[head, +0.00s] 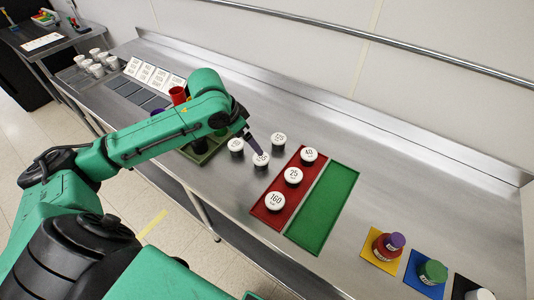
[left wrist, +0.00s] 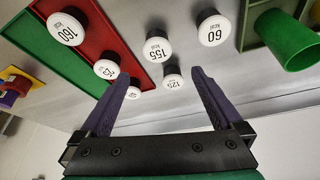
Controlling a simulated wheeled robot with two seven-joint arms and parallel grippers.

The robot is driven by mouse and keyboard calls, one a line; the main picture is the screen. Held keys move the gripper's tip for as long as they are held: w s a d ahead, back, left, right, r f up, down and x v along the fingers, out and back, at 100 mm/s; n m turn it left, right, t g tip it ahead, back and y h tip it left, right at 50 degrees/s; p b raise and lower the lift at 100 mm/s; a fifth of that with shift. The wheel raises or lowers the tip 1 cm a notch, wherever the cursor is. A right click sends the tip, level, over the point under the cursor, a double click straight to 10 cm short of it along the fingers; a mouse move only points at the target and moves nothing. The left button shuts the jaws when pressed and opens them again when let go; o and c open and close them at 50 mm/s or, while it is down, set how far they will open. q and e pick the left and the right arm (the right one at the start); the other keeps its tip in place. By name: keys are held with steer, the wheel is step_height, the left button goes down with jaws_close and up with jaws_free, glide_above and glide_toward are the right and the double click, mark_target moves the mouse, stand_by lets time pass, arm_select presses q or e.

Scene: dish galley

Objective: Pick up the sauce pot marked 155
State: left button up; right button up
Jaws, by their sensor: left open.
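The sauce pot marked 155 (head: 261,160) has a white lid and a dark body and stands upright on the steel counter, left of the red mat. In the left wrist view this pot (left wrist: 158,51) is beyond the fingertips, between their lines. My left gripper (head: 256,149) is open above and beside it, and one finger partly overlaps its lid in the head view. The left wrist view shows both dark fingers (left wrist: 160,76) apart with nothing held. A pot marked 125 (head: 278,140) stands behind, and one marked 60 (head: 236,146) stands to the left. My right gripper is not in view.
The red mat (head: 259,212) holds pots marked 40 (head: 309,155), 25 (head: 293,176) and 160 (head: 275,202). An empty green mat (head: 322,207) lies beside it. A green tray with a green cup (left wrist: 291,48) is near the 60 pot.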

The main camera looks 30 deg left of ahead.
arm_select(q)
steer(key=p, duration=0.1)
glide_above(261, 158)
steer(key=s+a, duration=0.1)
steer(key=s, duration=0.2)
step_height(261, 158, down, 5)
steer(key=x, duration=0.2)
steer(key=p+x, duration=0.1)
steer(key=x, duration=0.1)
steer(key=p+x, duration=0.1)
steer(key=x, duration=0.2)
steer(key=shift+w+a, duration=0.1)
steer(key=shift+w, duration=0.25)
steer(key=c, duration=1.4)
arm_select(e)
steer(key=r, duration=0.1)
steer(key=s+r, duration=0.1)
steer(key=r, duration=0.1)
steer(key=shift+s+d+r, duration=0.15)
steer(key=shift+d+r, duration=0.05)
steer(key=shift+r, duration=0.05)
arm_select(q)
steer(key=shift+r, duration=0.1)
